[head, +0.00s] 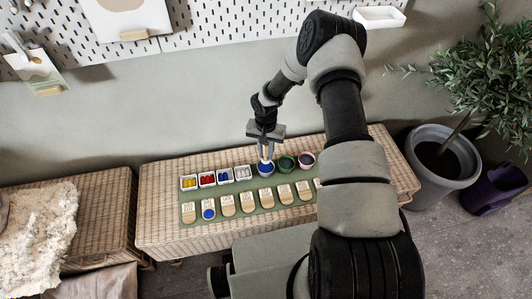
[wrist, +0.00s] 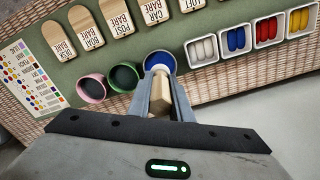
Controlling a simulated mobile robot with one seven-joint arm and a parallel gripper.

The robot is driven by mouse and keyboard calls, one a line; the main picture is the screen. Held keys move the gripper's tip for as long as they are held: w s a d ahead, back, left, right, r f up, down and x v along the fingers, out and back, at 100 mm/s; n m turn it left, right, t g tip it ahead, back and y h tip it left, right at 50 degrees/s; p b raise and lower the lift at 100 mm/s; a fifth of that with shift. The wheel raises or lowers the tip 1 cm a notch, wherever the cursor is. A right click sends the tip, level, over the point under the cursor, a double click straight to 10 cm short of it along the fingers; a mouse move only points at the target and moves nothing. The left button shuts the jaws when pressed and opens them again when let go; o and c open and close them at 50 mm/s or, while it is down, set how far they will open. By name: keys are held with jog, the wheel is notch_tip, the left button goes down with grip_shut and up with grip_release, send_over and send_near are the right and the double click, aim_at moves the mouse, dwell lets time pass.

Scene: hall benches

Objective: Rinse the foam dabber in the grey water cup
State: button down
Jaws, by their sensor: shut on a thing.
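My gripper (head: 265,152) points down at the row of cups on the wicker bench. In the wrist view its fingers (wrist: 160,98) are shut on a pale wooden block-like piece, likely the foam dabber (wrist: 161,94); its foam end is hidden.
White trays (head: 190,182) with yellow, red, blue and white pieces stand left of the cups. A row of labelled wooden tags (head: 228,205) lies in front on the green mat (head: 190,222); one tag has a blue disc (head: 208,209). A chart (wrist: 43,79) lies beside them. A pegboard wall is behind.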

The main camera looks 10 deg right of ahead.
jog(key=d+b, duration=0.1)
jog(key=d, duration=1.2)
jog(key=shift+b, duration=0.35)
